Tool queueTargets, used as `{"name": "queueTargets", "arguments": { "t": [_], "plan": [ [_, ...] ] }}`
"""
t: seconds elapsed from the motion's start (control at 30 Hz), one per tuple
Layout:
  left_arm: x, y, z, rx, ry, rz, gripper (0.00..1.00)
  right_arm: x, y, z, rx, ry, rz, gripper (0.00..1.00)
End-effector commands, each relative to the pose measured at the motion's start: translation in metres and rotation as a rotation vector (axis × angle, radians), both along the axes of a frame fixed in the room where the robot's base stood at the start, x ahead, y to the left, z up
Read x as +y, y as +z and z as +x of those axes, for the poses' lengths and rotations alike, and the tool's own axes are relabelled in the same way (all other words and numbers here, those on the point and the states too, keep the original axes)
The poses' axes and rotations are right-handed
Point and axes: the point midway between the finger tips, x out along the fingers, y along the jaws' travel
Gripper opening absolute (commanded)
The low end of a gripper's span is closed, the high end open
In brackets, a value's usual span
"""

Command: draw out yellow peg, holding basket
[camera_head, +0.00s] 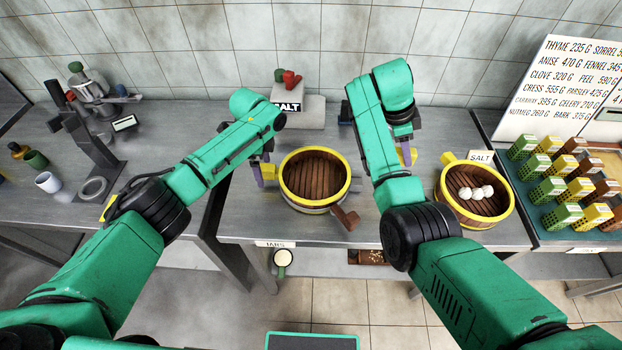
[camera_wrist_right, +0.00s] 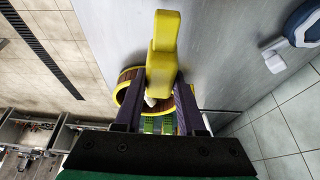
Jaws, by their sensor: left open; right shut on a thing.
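The round wooden basket (camera_head: 315,205) with yellow rims stands on the grey counter, in the middle of the head view. It is empty inside, and a brown peg (camera_head: 345,219) sticks out at its lower right. My left gripper (camera_head: 265,172) is open at the basket's left side, by a yellow piece there; whether it touches cannot be told. My right gripper (camera_head: 407,156) is shut on the yellow peg (camera_wrist_right: 162,50), which stands out between its purple fingers in the right wrist view. The peg is apart from the basket, to its right. My right arm hides part of it in the head view.
A second yellow-rimmed basket (camera_head: 492,219) with several white dumplings stands to the right, beside a SALT card (camera_head: 480,157). A teal tray (camera_head: 545,217) of coloured blocks is further right. A SALT box (camera_head: 299,111) stands behind; a metal device (camera_head: 95,100) is at left.

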Motion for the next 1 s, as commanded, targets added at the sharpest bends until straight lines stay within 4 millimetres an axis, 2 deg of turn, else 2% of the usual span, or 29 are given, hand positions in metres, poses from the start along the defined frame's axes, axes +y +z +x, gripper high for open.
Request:
{"name": "queueTargets", "arguments": {
  "t": [0.03,0.63,1.0],
  "plan": [
    [0.0,0.011,0.0,0.0,0.0,0.0,1.0,0.0,0.011,0.0,-0.001,0.0,0.0,0.0],
    [-0.001,0.071,0.0,0.0,-0.001,-0.001,1.0,0.0,0.069,0.0,0.0,0.0,0.0,0.0],
    [0.0,0.073,0.0,0.0,-0.001,0.0,1.0,0.0,0.07,0.0,0.0,0.0,0.0,0.0]
  ]
}}
